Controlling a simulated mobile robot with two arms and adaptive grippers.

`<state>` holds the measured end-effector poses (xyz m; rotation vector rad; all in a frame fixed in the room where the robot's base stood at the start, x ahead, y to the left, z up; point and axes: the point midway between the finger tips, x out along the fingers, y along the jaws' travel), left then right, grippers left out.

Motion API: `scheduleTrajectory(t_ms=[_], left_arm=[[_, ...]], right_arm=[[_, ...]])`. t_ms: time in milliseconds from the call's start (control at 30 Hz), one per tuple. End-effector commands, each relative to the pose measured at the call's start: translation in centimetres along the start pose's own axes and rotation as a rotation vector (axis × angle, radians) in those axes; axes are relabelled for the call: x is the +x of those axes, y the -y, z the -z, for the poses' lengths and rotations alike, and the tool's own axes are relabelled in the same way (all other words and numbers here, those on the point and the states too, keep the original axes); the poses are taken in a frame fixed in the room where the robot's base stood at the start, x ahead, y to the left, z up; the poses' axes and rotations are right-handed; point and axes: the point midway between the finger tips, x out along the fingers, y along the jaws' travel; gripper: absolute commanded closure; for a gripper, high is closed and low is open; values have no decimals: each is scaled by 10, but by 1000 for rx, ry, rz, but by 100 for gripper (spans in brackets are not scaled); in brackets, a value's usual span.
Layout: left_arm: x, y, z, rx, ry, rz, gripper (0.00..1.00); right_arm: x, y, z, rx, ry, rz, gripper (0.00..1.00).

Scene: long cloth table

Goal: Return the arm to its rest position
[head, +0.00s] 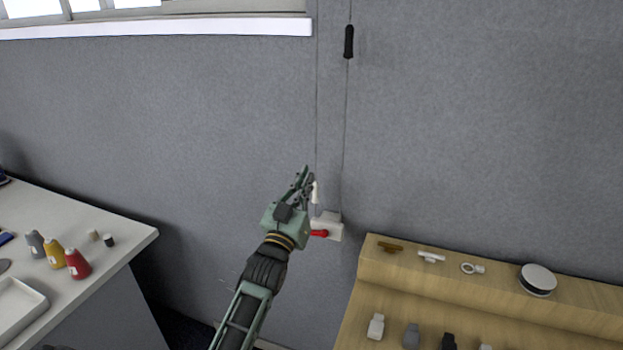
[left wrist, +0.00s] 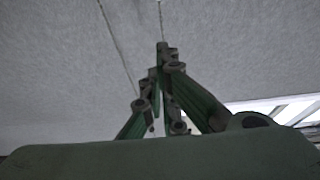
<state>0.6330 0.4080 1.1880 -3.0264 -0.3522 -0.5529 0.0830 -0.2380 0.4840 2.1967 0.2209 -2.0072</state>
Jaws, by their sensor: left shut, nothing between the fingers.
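My left arm reaches up from the bottom of the head view, between the two tables. My left gripper (head: 305,176) is shut and empty. It points up in front of the grey wall, just left of two hanging cords. In the left wrist view the closed fingers (left wrist: 160,62) show against the wall, with nothing between them. A white wall box (head: 329,226) with a red lever (head: 319,233) sits just right of the gripper's base; I cannot tell whether they touch. My right gripper does not show.
A white table (head: 120,233) with several small bottles stands at the left. A wooden stepped display (head: 455,287) with small items and a round white-topped object (head: 537,280) stands at the right. A black cord handle (head: 349,42) hangs above. A window sill (head: 160,27) is upper left.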

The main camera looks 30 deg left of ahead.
Motion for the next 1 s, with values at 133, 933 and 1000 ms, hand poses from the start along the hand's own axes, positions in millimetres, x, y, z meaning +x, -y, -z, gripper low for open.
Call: scheduleTrajectory(t_ms=[133,933,1000], left_arm=[[-28,0,-2,0,0,0,100],[-105,-31,-175,9,353,-53,100],[-132,-40,-221,16,453,-71,100]], right_arm=[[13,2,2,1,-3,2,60],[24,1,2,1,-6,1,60],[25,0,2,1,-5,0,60]])
